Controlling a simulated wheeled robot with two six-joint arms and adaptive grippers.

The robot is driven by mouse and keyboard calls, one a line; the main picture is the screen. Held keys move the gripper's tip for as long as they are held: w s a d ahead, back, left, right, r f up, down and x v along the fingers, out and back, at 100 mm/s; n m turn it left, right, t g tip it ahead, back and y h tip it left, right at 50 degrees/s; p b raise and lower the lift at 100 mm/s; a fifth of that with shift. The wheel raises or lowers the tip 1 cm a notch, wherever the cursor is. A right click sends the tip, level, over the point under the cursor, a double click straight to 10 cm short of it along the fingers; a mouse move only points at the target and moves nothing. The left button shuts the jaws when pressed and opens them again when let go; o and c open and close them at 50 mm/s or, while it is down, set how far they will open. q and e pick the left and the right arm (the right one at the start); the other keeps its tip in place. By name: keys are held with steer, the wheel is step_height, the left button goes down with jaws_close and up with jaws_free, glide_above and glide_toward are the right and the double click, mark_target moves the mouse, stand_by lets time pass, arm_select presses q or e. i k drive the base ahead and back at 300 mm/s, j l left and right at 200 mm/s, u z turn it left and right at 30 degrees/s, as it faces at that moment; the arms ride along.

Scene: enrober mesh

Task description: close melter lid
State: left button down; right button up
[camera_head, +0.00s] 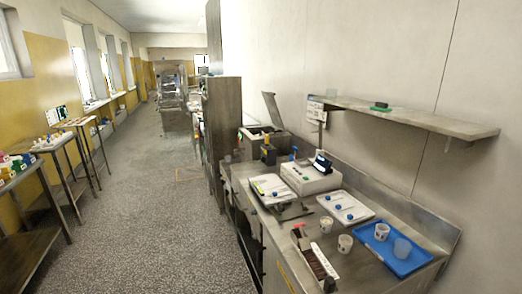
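A grey metal box that looks like the melter (251,148) stands at the far end of the steel counter, beside the tall dark cabinet. Its lid (272,110) is raised and stands tilted up near the wall, so the melter looks open. The inside of the melter is too small to make out. Neither of my grippers shows in the head view.
The steel counter (389,206) holds a white appliance (311,179), white trays (345,207), a blue tray (407,264) and cups (345,243). A wall shelf (410,115) overhangs it. A tall cabinet (222,130) stands beyond. The floor (165,220) to the left is clear.

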mark_target(269, 98)
steer(key=i+j+u, duration=0.3)
steer(key=i, duration=0.35)
steer(key=i+j+u, duration=0.3)
steer(key=i, duration=0.4)
steer(key=i+u, duration=0.3)
steer(key=i, duration=0.35)
steer(key=i+z, duration=0.1)
steer(key=i, duration=0.35)
steer(key=i+j+z, duration=0.15)
steer(key=i, duration=0.35)
steer(key=i+j+z, duration=0.1)
steer(key=i, duration=0.35)
steer(key=i+j+z, duration=0.1)
steer(key=i, duration=0.35)
steer(key=i+j+z, duration=0.1)
steer(key=i+j, duration=0.15)
steer(key=i, duration=0.2)
steer(key=i+j+z, duration=0.25)
steer(key=i+z, duration=0.15)
steer(key=i+j+z, duration=0.65)
steer(key=j+z, duration=0.15)
steer(key=i+j+z, duration=0.2)
steer(key=j+z, duration=0.2)
steer(key=j, duration=0.1)
